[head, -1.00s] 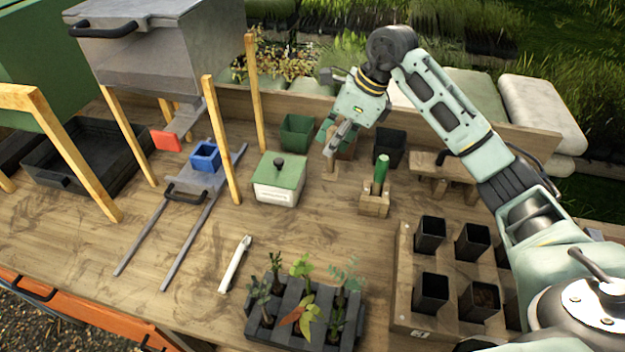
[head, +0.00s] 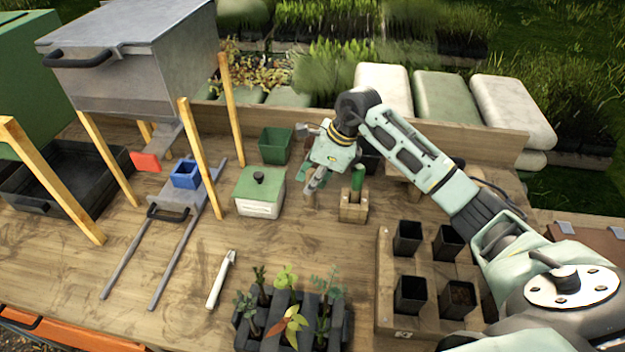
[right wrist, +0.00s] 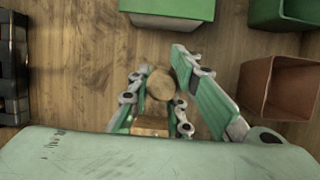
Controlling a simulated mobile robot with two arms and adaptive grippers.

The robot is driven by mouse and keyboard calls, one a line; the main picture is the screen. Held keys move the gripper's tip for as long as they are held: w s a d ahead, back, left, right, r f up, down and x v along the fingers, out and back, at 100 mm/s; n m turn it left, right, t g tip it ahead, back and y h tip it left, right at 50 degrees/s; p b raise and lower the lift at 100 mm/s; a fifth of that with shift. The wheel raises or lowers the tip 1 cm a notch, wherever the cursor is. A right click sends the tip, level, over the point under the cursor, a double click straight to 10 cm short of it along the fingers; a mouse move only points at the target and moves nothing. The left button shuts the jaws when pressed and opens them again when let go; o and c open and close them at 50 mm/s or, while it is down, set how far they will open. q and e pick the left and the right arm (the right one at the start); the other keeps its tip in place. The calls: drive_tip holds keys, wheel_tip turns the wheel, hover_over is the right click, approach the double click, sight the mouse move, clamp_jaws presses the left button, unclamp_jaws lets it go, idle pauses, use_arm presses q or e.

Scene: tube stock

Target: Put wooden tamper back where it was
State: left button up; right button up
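The wooden tamper shows in the right wrist view as a round wooden end (right wrist: 160,84) with a squarer wooden part (right wrist: 150,125) below it. My right gripper (right wrist: 162,76) has its fingers closed in on either side of the round end. In the head view the right gripper (head: 315,182) points down, with the tamper's lower part (head: 309,200) showing under it, just above or on the bench. I cannot tell whether it touches the wood. It is between the green-lidded box (head: 260,192) and the wooden block (head: 353,206) with the green-handled tool. My left gripper is out of view.
A green pot (head: 275,146) stands behind the box. A terracotta pot (right wrist: 272,88) is close to the right gripper. Black pots sit in a wooden rack (head: 384,285) at right; a seedling tray (head: 290,325) is in front.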

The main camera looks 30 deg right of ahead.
drive_tip(key=o, duration=0.5)
drive_tip(key=shift+r+p, duration=0.25)
drive_tip(key=shift+p, duration=0.05)
drive_tip(key=shift+d+r, duration=0.15)
drive_tip(key=shift+r, duration=0.1)
drive_tip(key=b+v, duration=0.3)
drive_tip(key=v, duration=0.8)
drive_tip(key=shift+r, duration=0.15)
drive_tip(key=shift+s, duration=0.15)
